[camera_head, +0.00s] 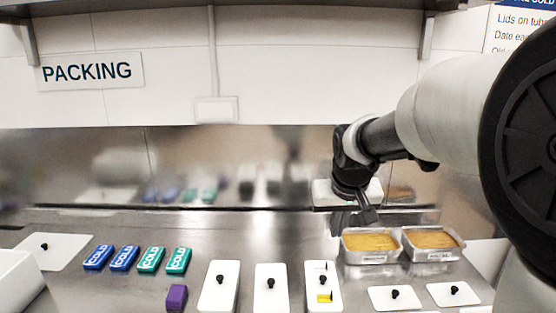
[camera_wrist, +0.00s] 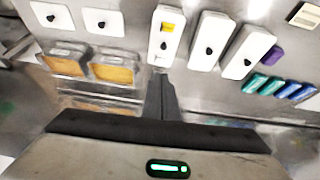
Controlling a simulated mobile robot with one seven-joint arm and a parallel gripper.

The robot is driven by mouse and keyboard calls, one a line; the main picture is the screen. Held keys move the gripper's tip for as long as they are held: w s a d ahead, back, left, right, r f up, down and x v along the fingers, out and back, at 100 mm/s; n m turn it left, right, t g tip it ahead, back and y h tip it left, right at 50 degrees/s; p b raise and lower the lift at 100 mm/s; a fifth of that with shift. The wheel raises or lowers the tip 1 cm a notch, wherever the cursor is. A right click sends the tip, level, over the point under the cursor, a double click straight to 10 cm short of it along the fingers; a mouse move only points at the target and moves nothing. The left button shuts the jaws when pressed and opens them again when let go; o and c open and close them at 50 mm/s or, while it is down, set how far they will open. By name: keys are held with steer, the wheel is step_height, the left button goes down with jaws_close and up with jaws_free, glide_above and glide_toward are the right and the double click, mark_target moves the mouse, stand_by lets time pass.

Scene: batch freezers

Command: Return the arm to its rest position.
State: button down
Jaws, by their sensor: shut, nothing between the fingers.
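My arm reaches in from the right in the head view, and my gripper (camera_head: 352,222) points down at the back of the steel counter (camera_head: 225,225). It is just left of two metal tubs with yellow contents, the left tub (camera_head: 371,258) and the right tub (camera_head: 432,254). In the wrist view the fingers of my gripper (camera_wrist: 160,85) are together, with nothing visible between them. Their tips point toward a white lidded box with a yellow mark (camera_wrist: 165,35). Whether the fingers touch anything is hard to tell.
Several white lidded boxes (camera_head: 271,287) stand along the front. Blue cold packs (camera_head: 98,257), green cold packs (camera_head: 151,260) and a purple block (camera_head: 176,296) lie left. White lids (camera_head: 395,297) lie in front of the tubs. A steel back wall and overhead shelf bound the counter.

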steer(key=s+r+p, duration=0.1)
steer(key=s+r, duration=0.1)
steer(key=s, duration=1)
steer(key=s+r+p, duration=0.1)
steer(key=s+r, duration=0.2)
steer(key=s, duration=0.9)
steer(key=shift+s+d+t+p, duration=0.2)
steer(key=shift+s+t+p, duration=0.1)
steer(key=shift+p, duration=0.1)
